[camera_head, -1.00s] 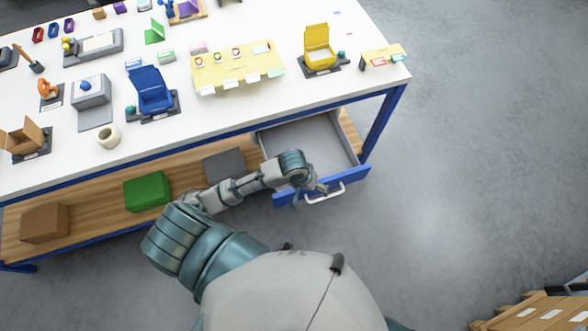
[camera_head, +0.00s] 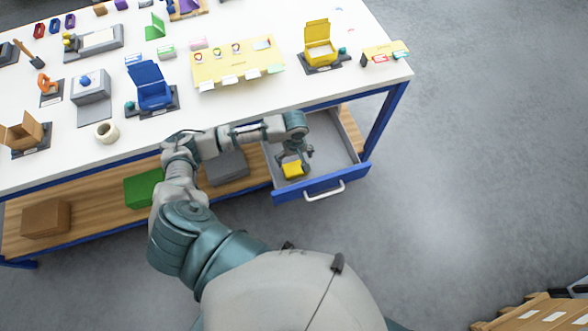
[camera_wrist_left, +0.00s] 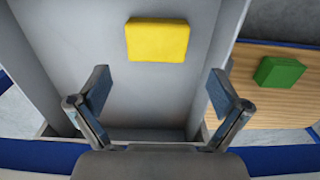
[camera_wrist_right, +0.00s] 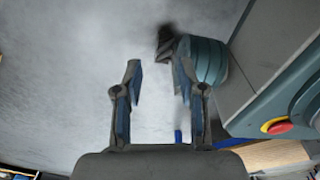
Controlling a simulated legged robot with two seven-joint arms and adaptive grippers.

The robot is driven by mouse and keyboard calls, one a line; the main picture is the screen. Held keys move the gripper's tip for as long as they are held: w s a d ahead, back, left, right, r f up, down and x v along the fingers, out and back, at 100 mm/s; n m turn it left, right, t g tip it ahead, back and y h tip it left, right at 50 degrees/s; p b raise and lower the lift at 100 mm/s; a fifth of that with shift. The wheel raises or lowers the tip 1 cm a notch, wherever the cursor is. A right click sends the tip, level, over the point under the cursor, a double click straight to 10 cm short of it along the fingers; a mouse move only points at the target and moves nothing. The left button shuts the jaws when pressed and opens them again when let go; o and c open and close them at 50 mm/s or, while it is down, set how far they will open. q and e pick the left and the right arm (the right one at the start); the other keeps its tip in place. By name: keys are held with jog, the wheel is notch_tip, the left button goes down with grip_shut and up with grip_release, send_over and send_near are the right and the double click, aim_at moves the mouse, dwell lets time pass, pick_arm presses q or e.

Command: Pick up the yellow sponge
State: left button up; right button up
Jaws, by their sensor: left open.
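The yellow sponge (camera_head: 293,170) lies in the open grey drawer (camera_head: 335,150) under the white table, near the drawer's blue front. My left gripper (camera_head: 293,160) hangs over the drawer close to the sponge. In the left wrist view the sponge (camera_wrist_left: 158,40) lies flat on the drawer floor, ahead of the fingers and apart from them. The left fingers (camera_wrist_left: 158,90) are spread with nothing between them. My right gripper (camera_wrist_right: 154,80) shows only in its own wrist view, with its fingers apart and empty over grey floor.
The drawer's blue front with a white handle (camera_head: 325,191) stands pulled out. A green block (camera_head: 143,187), a brown box (camera_head: 45,217) and a grey box (camera_head: 227,168) sit on the wooden lower shelf. The tabletop (camera_head: 215,107) above holds many objects.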

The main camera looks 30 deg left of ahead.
aim_at(297, 170)
pick_arm(q)
jog(key=f, duration=0.1)
jog(key=d+f, duration=0.1)
jog(key=f, duration=0.1)
jog(key=shift+f, duration=0.5)
jog(key=f, duration=0.1)
jog(key=f+b, duration=0.1)
jog(key=f, duration=0.3)
jog(key=shift+a+f, duration=0.15)
jog(key=shift+a, duration=0.25)
jog(key=shift+s+d, duration=0.1)
jog(key=shift+d, duration=0.15)
jog(key=shift+d+r, duration=0.2)
jog(key=shift+d, duration=0.05)
jog(key=c, duration=0.5)
pick_arm(e)
jog(key=w, duration=0.4)
jog(key=shift+r, duration=0.3)
